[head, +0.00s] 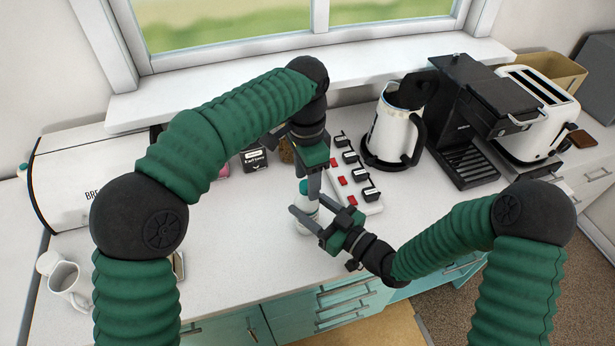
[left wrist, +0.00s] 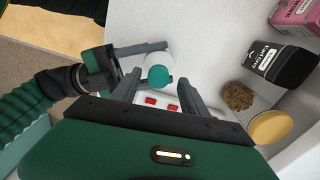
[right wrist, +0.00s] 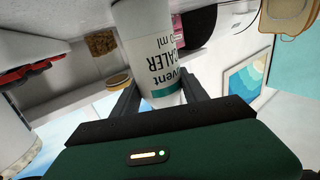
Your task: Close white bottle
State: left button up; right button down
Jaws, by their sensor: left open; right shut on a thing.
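The white bottle (head: 304,217) stands upright on the counter near its front edge. Its teal cap (head: 303,187) sits at the top and shows from above in the left wrist view (left wrist: 159,77); whether it is fully seated I cannot tell. My right gripper (head: 306,219) is shut around the bottle's body from the right. The bottle's printed side (right wrist: 160,50) fills the middle of the right wrist view, between the fingers. My left gripper (head: 309,186) points down from above and is open, its fingers (left wrist: 160,80) on either side of the cap, with no clear contact.
A white power strip (head: 357,180) with red switches lies just behind and right of the bottle. A kettle (head: 390,135), coffee machine (head: 468,125) and toaster (head: 530,110) stand further right. A dark box (head: 254,158) is behind. A mug (head: 65,281) is at far left.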

pick_arm(q)
jog(key=shift+r, duration=0.1)
notch_tip(320, 180, up, 12)
dwell(0.5)
jog(key=shift+w, duration=0.1)
pick_arm(e)
jog(key=c, duration=0.5)
grip_release()
pick_arm(q)
jog(key=shift+f, duration=0.2)
